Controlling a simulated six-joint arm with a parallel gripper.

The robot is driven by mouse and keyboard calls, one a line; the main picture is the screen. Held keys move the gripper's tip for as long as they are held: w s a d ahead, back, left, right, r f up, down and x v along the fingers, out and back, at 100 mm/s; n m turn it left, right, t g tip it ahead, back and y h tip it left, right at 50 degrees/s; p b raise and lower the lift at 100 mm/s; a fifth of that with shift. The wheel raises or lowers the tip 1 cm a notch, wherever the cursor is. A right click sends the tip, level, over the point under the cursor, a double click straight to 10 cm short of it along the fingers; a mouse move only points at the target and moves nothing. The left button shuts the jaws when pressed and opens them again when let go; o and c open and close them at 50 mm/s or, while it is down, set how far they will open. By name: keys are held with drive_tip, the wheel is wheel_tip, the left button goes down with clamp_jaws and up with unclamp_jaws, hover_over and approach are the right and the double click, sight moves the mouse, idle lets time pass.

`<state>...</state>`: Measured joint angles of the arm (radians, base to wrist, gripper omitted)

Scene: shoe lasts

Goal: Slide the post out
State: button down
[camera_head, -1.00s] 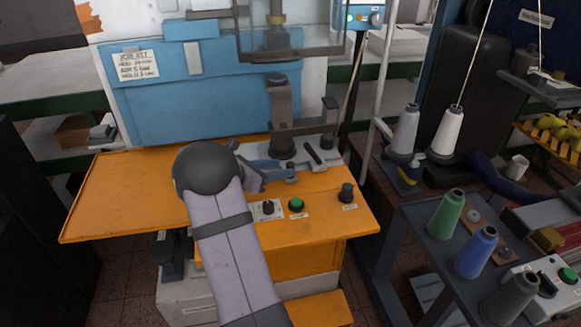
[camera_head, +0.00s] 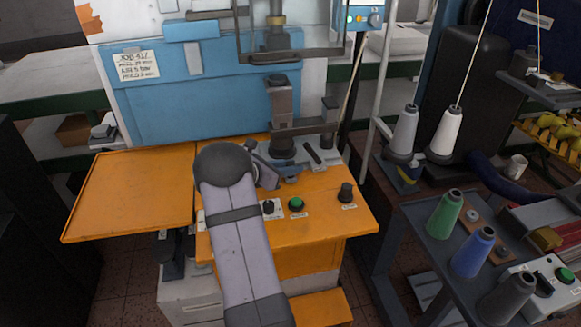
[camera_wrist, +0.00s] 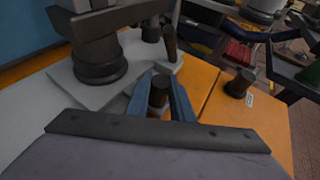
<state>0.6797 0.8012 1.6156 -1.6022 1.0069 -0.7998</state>
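A short dark upright post (camera_wrist: 160,90) stands between the two blue fingers of my gripper (camera_wrist: 161,76) in the wrist view. The fingers are apart, one on each side of it; I cannot tell whether they touch it. In the head view my gripper (camera_head: 289,171) reaches over the orange table by the grey plate, and my arm hides part of that area. The post cannot be made out there. A grey plate (camera_wrist: 60,75) with a thick dark round base (camera_wrist: 97,62) lies just beyond the fingers to the left.
A dark peg (camera_wrist: 169,42) stands near the plate's right edge. A black knob (camera_head: 347,193) and a green button (camera_head: 296,204) sit on the orange table (camera_head: 130,195). A dark column with a cross arm (camera_head: 300,127) rises behind the gripper. The table's left part is clear.

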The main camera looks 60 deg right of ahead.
drive_tip(key=w+a, duration=1.3)
drive_tip(key=shift+w, duration=0.1)
idle(0.3)
drive_tip(key=c, duration=1.5)
unclamp_jaws()
drive_tip(key=shift+a, duration=0.15)
drive_tip(key=shift+c, duration=0.2)
drive_tip(key=shift+b+v, duration=0.55)
drive_tip(key=shift+v, duration=3.05)
